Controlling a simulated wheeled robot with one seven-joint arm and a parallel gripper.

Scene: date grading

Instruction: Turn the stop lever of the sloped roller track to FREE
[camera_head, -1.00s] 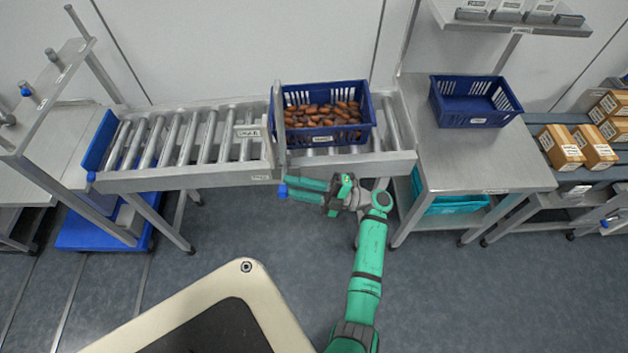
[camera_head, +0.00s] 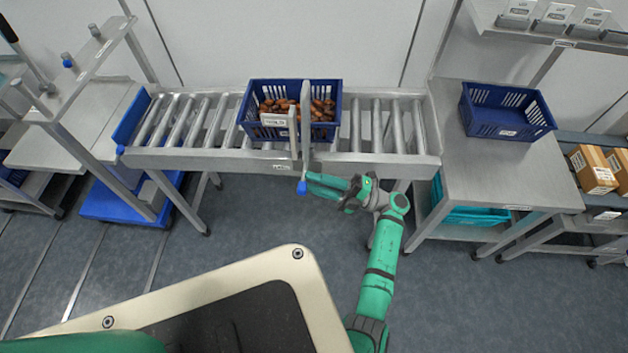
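The sloped roller track (camera_head: 390,160) runs across the middle of the view. Its stop lever (camera_head: 302,187) ends in a blue knob at the front rail, below an upright grey bar (camera_head: 306,115). My gripper (camera_head: 310,186) is at the knob, with its green fingertips against or just beside it from the right. I cannot tell whether the fingers are closed on it. A blue crate (camera_head: 332,105) of dates sits on the rollers behind the upright bar, reaching to both sides of it. The label on the front rail is too small to read.
An empty blue crate (camera_head: 507,133) stands on the steel table (camera_head: 490,180) at the right. A teal crate (camera_head: 475,215) is on the shelf beneath. Rollers left of the dates crate are bare up to a blue end plate (camera_head: 131,118). Cartons (camera_head: 592,172) lie far right.

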